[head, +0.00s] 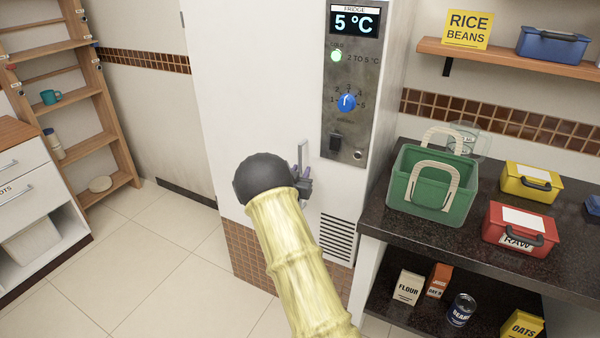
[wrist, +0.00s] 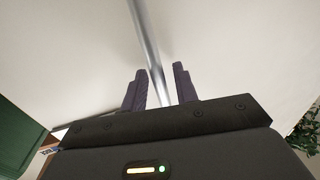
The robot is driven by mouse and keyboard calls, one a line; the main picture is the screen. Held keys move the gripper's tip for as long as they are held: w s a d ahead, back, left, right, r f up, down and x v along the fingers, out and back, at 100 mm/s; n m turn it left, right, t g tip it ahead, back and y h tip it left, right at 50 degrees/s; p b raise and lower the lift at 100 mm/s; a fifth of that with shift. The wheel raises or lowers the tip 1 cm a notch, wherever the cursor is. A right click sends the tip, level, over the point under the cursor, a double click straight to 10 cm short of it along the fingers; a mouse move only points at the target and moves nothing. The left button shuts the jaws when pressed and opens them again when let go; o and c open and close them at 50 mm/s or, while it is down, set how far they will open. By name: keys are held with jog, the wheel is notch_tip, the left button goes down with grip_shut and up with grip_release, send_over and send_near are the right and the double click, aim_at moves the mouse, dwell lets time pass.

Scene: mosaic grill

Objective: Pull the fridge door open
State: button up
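The fridge (head: 250,90) is a tall white cabinet in the middle of the head view, with its door shut. A grey panel on its front (head: 352,90) reads 5 °C. The door handle (wrist: 148,45) is a slim metal bar in the wrist view, running down between my fingers. My gripper (head: 303,186) is at the door front, partly hidden behind my own arm. In the wrist view my gripper (wrist: 160,88) is open, one finger on each side of the bar. A gap shows between the bar and the right finger; the left finger is closer to it.
A dark counter (head: 480,245) stands at the right with a green basket (head: 425,195), a red box (head: 515,235) and a yellow box (head: 530,182). A wooden shelf rack (head: 75,100) and a drawer unit (head: 30,190) stand at the left. The tiled floor (head: 150,260) between is clear.

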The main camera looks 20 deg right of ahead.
grip_shut()
jog(key=shift+a, duration=0.2)
